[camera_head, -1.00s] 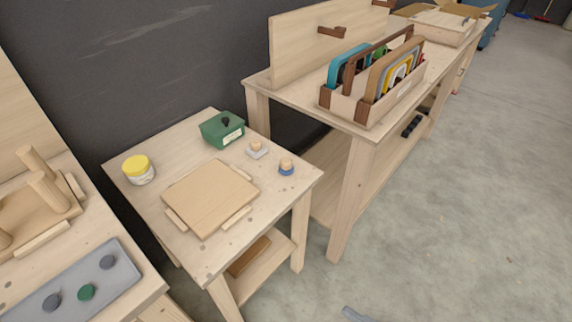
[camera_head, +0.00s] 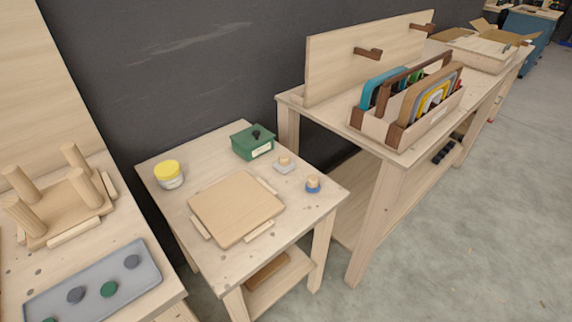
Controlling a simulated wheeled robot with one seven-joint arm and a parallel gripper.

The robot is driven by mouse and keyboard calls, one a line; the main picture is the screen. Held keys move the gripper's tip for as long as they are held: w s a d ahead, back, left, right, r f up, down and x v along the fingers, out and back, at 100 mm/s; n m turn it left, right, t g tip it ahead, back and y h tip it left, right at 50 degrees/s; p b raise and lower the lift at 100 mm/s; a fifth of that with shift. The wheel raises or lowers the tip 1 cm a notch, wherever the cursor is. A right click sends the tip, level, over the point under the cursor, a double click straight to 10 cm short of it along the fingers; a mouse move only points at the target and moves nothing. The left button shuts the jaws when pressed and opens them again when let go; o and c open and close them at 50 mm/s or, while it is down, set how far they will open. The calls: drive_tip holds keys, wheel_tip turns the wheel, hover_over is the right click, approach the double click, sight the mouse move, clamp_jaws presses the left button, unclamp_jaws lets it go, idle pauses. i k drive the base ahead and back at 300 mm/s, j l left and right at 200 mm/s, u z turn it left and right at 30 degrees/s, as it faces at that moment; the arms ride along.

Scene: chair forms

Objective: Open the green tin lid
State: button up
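The green tin (camera_head: 253,142) stands at the back of the small wooden table (camera_head: 227,278), near the wall. It has a green lid with a small black knob (camera_head: 256,134) on top and a pale label on its front. The lid sits on the tin and looks closed. My gripper is not in view.
A workbench with a wooden caddy (camera_head: 407,105) stands right. A grey tray (camera_head: 94,284) lies lower left. Floor at right is clear.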

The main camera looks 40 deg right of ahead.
sight(252, 137)
drive_tip(key=i, duration=0.95)
drive_tip(key=l+z, duration=0.05)
drive_tip(key=l, duration=0.05)
